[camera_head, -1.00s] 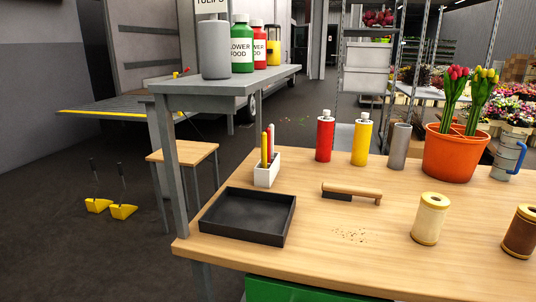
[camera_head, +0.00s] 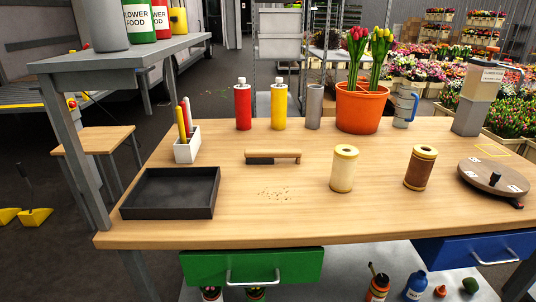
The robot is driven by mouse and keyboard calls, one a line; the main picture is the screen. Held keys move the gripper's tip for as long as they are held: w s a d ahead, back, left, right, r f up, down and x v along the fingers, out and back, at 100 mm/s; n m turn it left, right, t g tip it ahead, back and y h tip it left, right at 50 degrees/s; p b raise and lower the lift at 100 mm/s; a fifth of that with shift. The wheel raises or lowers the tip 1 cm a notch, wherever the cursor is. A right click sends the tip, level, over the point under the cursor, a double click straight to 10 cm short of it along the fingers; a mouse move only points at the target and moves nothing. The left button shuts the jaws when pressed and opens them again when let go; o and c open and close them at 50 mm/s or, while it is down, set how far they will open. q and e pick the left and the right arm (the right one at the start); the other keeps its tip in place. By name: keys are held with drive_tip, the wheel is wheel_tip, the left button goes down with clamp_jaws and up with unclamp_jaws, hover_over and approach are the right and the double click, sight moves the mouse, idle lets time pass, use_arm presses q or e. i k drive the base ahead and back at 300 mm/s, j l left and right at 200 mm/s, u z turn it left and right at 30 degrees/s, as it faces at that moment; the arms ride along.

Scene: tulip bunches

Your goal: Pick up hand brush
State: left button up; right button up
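The hand brush (camera_head: 285,155) lies flat near the middle of the wooden table (camera_head: 300,216). It has a light wooden handle pointing right, and dark bristles show under its left part. A small patch of brown crumbs lies on the table just in front of it. Neither of my grippers shows in the head view.
A black tray (camera_head: 171,192) and a white pen holder (camera_head: 187,147) stand left of the brush. Red (camera_head: 243,104) and yellow (camera_head: 278,104) bottles stand behind it. Two spools (camera_head: 343,168) and a round turntable (camera_head: 494,176) are to the right. A grey shelf (camera_head: 120,55) rises at left.

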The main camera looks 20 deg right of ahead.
sight(252, 156)
drive_tip(key=i+l+u, duration=0.15)
drive_tip(key=l+u, duration=0.65)
drive_tip(key=i+l+u, duration=0.1)
drive_tip(key=l+u, duration=0.3)
drive_tip(key=l, duration=0.1)
